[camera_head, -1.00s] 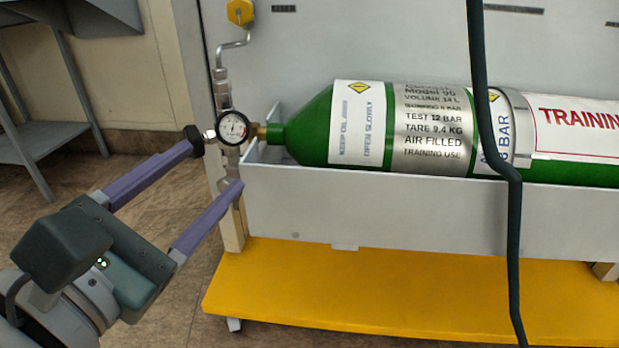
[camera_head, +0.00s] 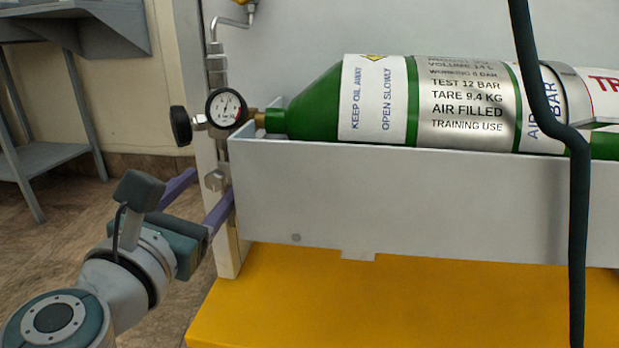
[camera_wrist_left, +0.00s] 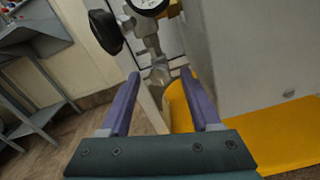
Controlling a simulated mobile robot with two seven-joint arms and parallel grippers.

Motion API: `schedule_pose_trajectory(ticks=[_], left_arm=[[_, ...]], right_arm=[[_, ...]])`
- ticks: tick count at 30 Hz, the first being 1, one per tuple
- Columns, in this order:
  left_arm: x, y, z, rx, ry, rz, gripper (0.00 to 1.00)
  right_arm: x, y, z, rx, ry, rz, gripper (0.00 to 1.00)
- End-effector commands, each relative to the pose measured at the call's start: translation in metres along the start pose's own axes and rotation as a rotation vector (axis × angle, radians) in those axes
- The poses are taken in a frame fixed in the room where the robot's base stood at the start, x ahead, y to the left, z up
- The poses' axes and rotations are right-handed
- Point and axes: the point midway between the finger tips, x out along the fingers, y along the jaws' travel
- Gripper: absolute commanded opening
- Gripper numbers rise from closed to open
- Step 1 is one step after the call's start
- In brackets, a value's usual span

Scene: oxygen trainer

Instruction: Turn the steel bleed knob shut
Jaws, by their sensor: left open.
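The steel bleed knob (camera_head: 215,180) is a small bright metal piece low on the pipe, below the round white gauge (camera_head: 226,108). It also shows in the left wrist view (camera_wrist_left: 160,70), between the fingertips and a little beyond them. My left gripper (camera_head: 211,184) is open, with one purple finger on each side of the knob in the picture. In the left wrist view the gripper (camera_wrist_left: 160,74) has empty space between its fingers. I cannot tell whether either finger touches the knob. My right gripper is not in view.
A black handwheel (camera_head: 180,126) sticks out left of the gauge, above my fingers. The green cylinder (camera_head: 315,112) lies in a grey trough (camera_head: 400,195) close right of them. A yellow base (camera_head: 390,305) lies below. A dark hose hangs at the right.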

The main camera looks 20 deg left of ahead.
Motion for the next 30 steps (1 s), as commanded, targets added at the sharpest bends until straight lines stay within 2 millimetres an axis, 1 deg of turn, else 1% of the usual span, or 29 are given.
schedule_pose_trajectory(ticks=[1,4,12,13,27,30], left_arm=[[0.0053,-0.0002,-0.0001,-0.001,-0.001,0.0,0.64],[0.011,-0.0002,-0.0001,0.0,0.0,-0.001,0.64],[0.0127,-0.0002,-0.0003,0.0,0.001,-0.001,0.64],[0.0126,-0.0002,-0.0002,0.0,0.001,-0.001,0.63],[0.0124,-0.0002,-0.0002,0.0,0.001,-0.001,0.1],[0.0124,-0.0002,-0.0002,0.0,0.001,-0.001,0.0]], right_arm=[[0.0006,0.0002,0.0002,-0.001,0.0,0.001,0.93],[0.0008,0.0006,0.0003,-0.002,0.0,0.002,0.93],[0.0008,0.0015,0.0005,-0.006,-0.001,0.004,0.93],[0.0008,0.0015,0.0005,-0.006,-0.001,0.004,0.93],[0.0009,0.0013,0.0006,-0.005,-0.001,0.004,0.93],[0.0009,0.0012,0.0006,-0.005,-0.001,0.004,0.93]])
